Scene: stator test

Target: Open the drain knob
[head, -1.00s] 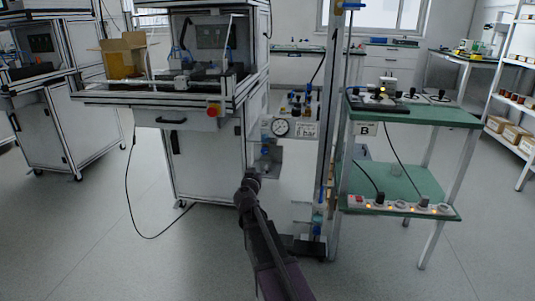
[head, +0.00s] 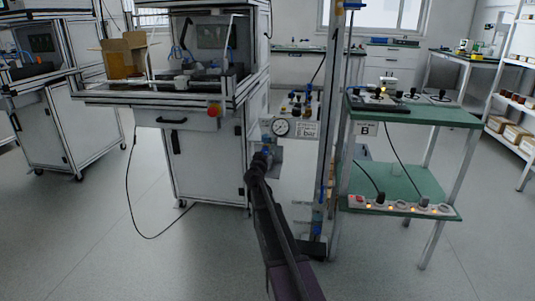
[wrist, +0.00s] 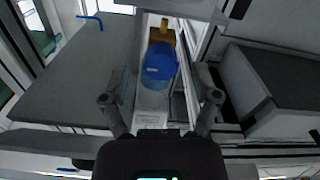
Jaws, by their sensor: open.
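My gripper (head: 262,157) is raised in front of the pneumatic panel, just below the round pressure gauge (head: 281,127). In the wrist view, my gripper (wrist: 160,98) is open, with one finger at each side of a blue round part (wrist: 160,61). This blue part sits ahead of the fingertips, with a gap on both sides. A paler blue, see-through piece (wrist: 154,97) shows next to it, and a yellow-brass part (wrist: 162,35) lies beyond. I cannot tell for certain which of these is the drain knob. In the head view my gripper hides that area.
A white machine cabinet (head: 200,165) stands left of the panel. A vertical metal post (head: 329,130) and a green-topped bench (head: 430,112) stand to the right. A black cable (head: 127,205) hangs to the floor at left. The floor in front is clear.

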